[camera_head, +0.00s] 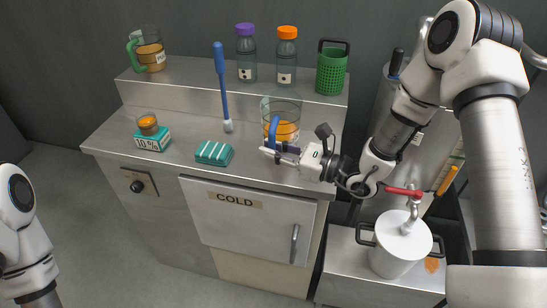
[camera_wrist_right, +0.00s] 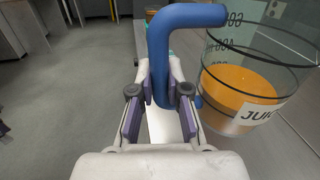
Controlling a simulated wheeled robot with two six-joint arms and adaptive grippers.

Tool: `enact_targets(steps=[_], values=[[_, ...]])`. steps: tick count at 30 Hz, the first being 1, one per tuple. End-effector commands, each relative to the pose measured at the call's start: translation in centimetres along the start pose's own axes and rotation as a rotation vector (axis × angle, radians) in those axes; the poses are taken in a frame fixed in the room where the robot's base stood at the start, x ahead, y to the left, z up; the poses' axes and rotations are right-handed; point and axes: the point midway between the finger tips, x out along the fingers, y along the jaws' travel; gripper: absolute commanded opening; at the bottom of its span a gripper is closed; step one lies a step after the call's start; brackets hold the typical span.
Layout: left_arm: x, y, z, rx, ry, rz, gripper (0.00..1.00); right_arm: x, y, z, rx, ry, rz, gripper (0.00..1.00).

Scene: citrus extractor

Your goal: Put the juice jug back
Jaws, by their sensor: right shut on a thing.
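The juice jug (camera_head: 284,108) is a clear jug with orange juice and a blue handle, at the right end of the steel counter. Its scale marks and a "JUIC…" label show in the right wrist view (camera_wrist_right: 240,100). My right gripper (camera_head: 272,150) is shut on the blue handle (camera_wrist_right: 160,60), with a purple-lined finger on each side of it. The jug looks upright; whether its base touches the counter is hidden by the gripper. My left arm shows at the left edge, but its gripper is out of view.
A green-handled jug (camera_head: 150,52), two capped bottles (camera_head: 286,62) and a green basket (camera_head: 331,72) stand on the raised shelf (camera_head: 190,75). A blue brush (camera_head: 222,90), teal sponge (camera_head: 214,152) and "10%" block (camera_head: 152,140) are on the counter. A white pot (camera_head: 398,248) stands lower right.

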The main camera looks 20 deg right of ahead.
Motion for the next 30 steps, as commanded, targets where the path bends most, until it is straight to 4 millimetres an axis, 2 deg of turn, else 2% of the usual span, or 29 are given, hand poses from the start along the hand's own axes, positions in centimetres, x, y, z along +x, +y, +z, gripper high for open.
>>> enact_targets(steps=[2, 8, 19, 20, 21, 22, 30], values=[[-0.1, 0.0, 0.0, 0.000, 0.000, 0.000, 0.48, 0.1, -0.6, -0.5, -0.001, 0.001, -0.001, 0.00], [-0.1, 0.0, 0.0, 0.000, -0.001, 0.000, 0.48, 0.1, -0.3, -3.5, 0.000, 0.002, 0.002, 0.00], [0.4, 0.0, 0.0, 0.000, 0.000, 0.000, 0.48, 0.1, -0.3, -4.1, -0.001, -0.001, 0.001, 0.00], [0.4, 0.0, 0.0, 0.000, 0.000, 0.000, 0.48, 0.1, -0.3, -4.1, 0.000, 0.000, 0.001, 0.19], [0.3, 0.0, 0.0, 0.000, -0.001, 0.000, 0.48, 0.1, -0.3, -4.0, 0.000, 0.000, 0.001, 0.33], [0.3, 0.0, 0.0, 0.000, -0.001, 0.000, 0.48, 0.1, -0.3, -4.0, 0.000, 0.001, 0.001, 0.40], [0.2, 0.0, 0.0, 0.000, 0.000, 0.000, 0.48, 0.1, -0.3, -3.9, 0.000, 0.000, 0.001, 0.40]])
